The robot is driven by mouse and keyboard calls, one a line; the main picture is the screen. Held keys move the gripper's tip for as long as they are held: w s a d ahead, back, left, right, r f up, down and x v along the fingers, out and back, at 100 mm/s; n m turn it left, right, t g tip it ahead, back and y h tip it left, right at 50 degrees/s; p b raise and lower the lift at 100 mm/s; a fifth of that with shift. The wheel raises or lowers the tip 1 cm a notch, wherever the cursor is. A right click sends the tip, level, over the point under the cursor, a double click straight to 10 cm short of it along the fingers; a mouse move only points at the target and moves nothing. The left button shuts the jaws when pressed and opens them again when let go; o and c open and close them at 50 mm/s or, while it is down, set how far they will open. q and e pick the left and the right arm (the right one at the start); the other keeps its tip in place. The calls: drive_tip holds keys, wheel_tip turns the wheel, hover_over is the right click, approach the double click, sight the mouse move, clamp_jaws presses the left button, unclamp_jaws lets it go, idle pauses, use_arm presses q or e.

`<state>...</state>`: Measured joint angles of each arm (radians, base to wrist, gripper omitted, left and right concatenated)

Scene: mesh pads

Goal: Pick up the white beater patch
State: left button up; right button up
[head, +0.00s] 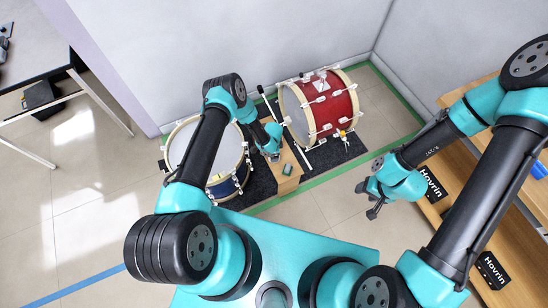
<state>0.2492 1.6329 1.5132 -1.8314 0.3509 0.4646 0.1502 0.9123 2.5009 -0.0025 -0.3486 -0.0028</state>
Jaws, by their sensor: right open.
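A small whitish square piece (321,86) shows on top of the red bass drum (333,113); I cannot tell whether it is the white beater patch or a fitting of the drum. My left gripper (274,156) is over a small wooden stand (288,183) between the two drums. Its fingers are too small and covered to tell whether they are open or hold anything. A small dark green block (287,169) sits on the stand beside it. My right gripper (372,211) is open and empty, above bare floor left of the wooden shelf.
A blue drum (232,187) with a white head stands left of the stand, partly behind my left arm. Both drums are on dark mats (262,188). A wooden shelf (460,215) with black Hovrin boxes (431,183) is at the right. A table (35,45) is at the far left.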

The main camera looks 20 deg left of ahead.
use_arm(q)
drive_tip(key=shift+f, duration=2.55)
drive_tip(key=shift+c, duration=0.3)
drive_tip(key=c, duration=0.9)
